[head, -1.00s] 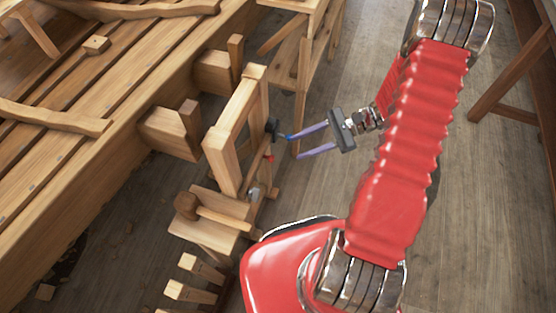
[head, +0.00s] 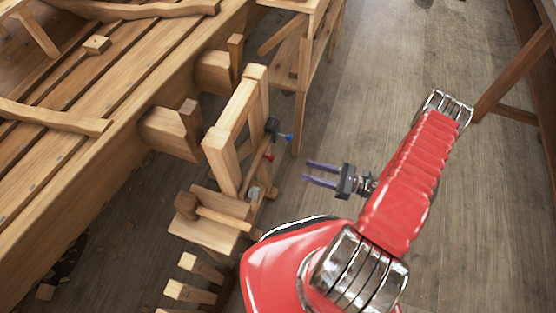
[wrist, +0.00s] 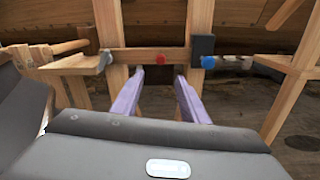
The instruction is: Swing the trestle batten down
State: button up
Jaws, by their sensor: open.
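The trestle batten (head: 259,160) is a narrow wooden bar on the side of the upright wooden frame, with a red knob (head: 269,156) on it. It runs between a grey fitting (head: 255,193) and a dark block (head: 272,127) with a blue knob (head: 289,137). In the wrist view the batten (wrist: 140,56) lies level across the posts, with the red knob (wrist: 160,59) ahead, the blue knob (wrist: 208,62) right and the grey fitting (wrist: 104,60) left. My gripper (head: 306,171) is open and empty, its purple fingers pointing at the batten with a gap between. It also shows in the wrist view (wrist: 159,78).
The planked hull (head: 60,200) fills the left. A wooden stand (head: 302,80) rises behind the trestle. A mallet-like piece (head: 187,205) lies on the ledge below the frame. The floor (head: 370,90) right of the trestle is clear.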

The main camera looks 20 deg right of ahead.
jog(key=shift+f, duration=0.1)
dwell(0.3)
jog(key=x, duration=1.3)
jog(key=shift+w+a, duration=0.3)
grip_shut()
dwell(0.4)
jog(key=shift+f, duration=0.15)
dwell(0.3)
